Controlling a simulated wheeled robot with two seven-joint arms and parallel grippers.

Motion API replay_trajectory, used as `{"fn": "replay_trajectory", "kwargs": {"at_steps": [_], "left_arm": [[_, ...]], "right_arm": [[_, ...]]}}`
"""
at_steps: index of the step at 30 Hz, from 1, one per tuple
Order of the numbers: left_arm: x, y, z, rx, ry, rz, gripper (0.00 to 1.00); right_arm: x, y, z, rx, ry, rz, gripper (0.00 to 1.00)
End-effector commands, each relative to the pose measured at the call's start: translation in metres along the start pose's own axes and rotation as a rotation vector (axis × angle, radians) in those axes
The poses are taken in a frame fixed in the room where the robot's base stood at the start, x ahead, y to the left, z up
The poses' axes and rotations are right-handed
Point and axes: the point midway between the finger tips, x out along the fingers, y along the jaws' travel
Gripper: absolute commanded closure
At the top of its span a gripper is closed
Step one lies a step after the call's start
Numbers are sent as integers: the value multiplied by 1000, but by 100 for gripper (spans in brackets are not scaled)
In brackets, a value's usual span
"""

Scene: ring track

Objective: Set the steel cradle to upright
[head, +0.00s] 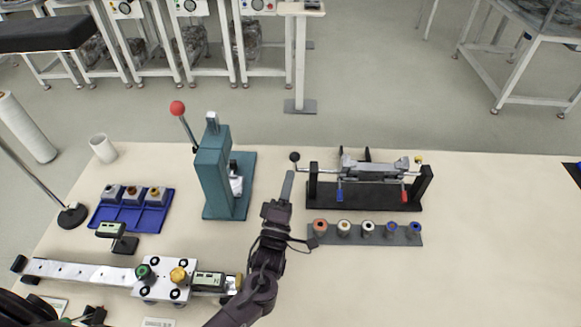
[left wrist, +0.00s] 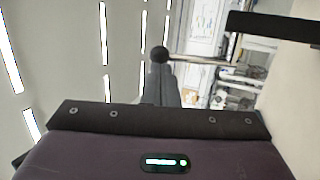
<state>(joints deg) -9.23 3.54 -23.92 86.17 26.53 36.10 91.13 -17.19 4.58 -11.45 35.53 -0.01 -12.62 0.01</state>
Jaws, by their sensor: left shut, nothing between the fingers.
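The steel cradle (head: 375,172) hangs between two black end posts on a black base (head: 365,197) at the right of the table. A blue and a red tab show at its front lower edge. A steel crank with a black ball knob (head: 295,157) sticks out at its left end. My left gripper (head: 288,176) is shut and empty, its fingertips just below the knob in the head view. In the left wrist view the knob (left wrist: 160,54) shows just beyond the shut fingers (left wrist: 160,82); I cannot tell whether they touch. My right gripper is not in view.
A rail with several coloured rollers (head: 365,234) lies in front of the cradle stand. A teal press (head: 222,175) with a red-knobbed lever stands left of my gripper. A blue tray (head: 131,222) and a slide rail (head: 75,270) are further left.

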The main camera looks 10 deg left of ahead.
Motion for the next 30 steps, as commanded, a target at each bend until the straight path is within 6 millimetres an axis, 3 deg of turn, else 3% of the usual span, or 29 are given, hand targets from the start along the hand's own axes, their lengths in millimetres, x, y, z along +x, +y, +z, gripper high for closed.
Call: {"fn": "replay_trajectory", "kwargs": {"at_steps": [6, 22, 30], "left_arm": [[19, 1, 1, -2, -1, 0, 100], [23, 0, 0, -3, 0, -6, 100], [38, 0, -1, -14, 1, -63, 100]], "right_arm": [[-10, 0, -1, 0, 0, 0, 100], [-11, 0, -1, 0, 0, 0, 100], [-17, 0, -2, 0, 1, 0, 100]]}}
